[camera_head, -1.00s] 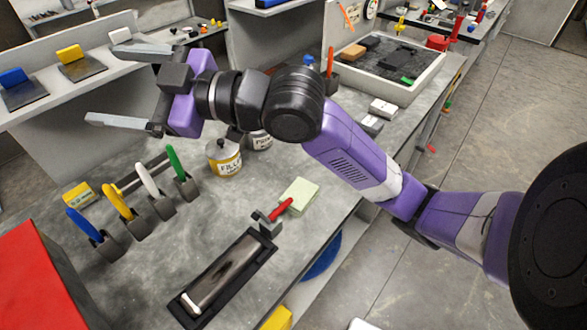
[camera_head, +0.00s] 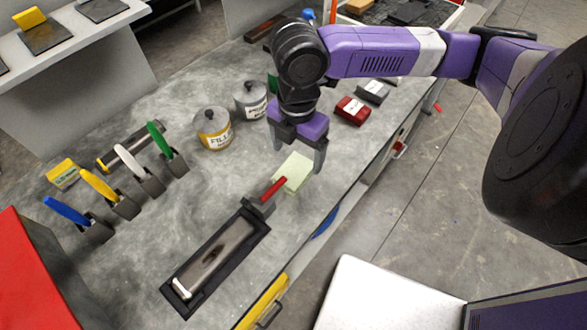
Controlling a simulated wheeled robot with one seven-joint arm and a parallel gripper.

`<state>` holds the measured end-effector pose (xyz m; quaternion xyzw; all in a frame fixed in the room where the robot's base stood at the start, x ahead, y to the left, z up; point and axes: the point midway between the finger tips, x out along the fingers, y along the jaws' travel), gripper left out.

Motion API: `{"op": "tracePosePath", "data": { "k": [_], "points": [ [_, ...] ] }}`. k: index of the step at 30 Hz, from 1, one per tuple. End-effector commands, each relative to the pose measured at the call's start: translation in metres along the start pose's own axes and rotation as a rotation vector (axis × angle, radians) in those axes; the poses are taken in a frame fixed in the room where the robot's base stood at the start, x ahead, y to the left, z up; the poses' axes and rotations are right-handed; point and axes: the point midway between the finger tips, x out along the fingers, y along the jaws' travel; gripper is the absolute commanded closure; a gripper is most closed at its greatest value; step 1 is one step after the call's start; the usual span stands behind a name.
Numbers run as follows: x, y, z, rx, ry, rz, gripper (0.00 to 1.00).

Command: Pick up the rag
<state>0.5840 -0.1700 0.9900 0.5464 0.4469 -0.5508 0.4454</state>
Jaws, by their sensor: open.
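The rag (camera_head: 292,173) looks like a pale green folded pad lying flat on the grey workbench, near its front edge. My gripper (camera_head: 298,159) points down over the rag with its jaws open. One finger shows at the rag's far left side and the other at its right side. I cannot tell how high the fingertips are above the bench or whether they touch the rag. The rag's far edge is partly hidden by my gripper.
A red-handled tool (camera_head: 273,187) in a clamp stands close beside the rag, at the end of a black tray (camera_head: 176,290). Two cans, a yellow-labelled one (camera_head: 213,130) and a grey one (camera_head: 250,100), stand behind left. A red block (camera_head: 352,110) lies to the right.

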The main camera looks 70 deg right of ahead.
Motion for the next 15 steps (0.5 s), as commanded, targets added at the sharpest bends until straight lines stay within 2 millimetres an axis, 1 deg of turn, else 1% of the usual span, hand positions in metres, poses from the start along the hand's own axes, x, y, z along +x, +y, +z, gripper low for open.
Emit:
{"op": "tracePosePath", "data": {
  "k": [10, 15],
  "points": [
    [0.033, 0.003, -0.002, -0.002, 0.004, 0.003, 0.15],
    [0.059, 0.006, -0.003, 0.0, 0.005, 0.003, 0.15]
  ]
}}
